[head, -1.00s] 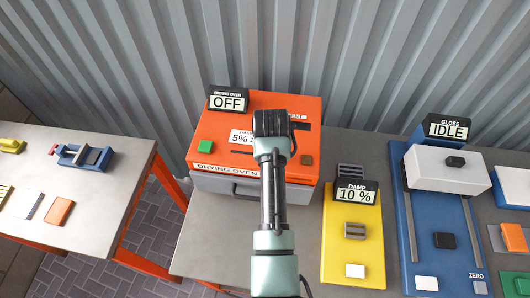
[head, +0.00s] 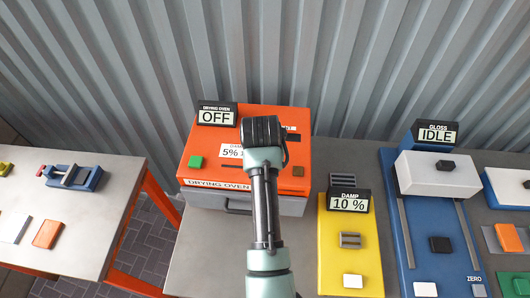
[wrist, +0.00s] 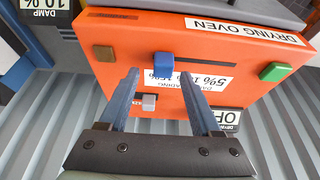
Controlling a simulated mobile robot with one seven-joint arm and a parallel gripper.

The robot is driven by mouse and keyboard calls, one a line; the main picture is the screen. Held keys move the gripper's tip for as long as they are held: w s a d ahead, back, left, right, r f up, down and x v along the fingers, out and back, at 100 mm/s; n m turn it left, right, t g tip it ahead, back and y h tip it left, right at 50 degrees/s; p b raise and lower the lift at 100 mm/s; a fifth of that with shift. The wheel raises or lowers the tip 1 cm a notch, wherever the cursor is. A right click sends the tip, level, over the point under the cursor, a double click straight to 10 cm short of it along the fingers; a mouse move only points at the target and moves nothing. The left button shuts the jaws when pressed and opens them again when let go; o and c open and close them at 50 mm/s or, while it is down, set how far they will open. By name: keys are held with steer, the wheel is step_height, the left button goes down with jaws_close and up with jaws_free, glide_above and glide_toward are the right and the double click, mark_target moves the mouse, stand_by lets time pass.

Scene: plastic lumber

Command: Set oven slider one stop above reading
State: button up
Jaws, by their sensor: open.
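The orange drying oven (head: 200,135) stands at the back of the bench, its display (head: 217,115) reading OFF. My arm covers part of its top in the head view. In the wrist view, the oven top (wrist: 255,48) appears upside down. A blue block (wrist: 163,62) stands just beyond and between the fingertips of my gripper (wrist: 159,75), which is open and empty. A small grey knob (wrist: 149,102) sits in a dark slot, also seen between the fingers. A printed percentage label (wrist: 215,84) is partly hidden by a finger. The yellow damp meter (head: 335,265) reads 10 %.
A green button (wrist: 275,71) and a brown button (wrist: 104,53) flank the blue block on the oven top. The blue gloss unit (head: 405,255) reads IDLE, right of the damp meter. A side table (head: 110,190) stands left across a gap. Corrugated metal closes the back.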

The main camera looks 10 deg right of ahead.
steer(key=b+v, duration=0.1)
steer(key=v, duration=0.9)
steer(key=shift+b, duration=0.4)
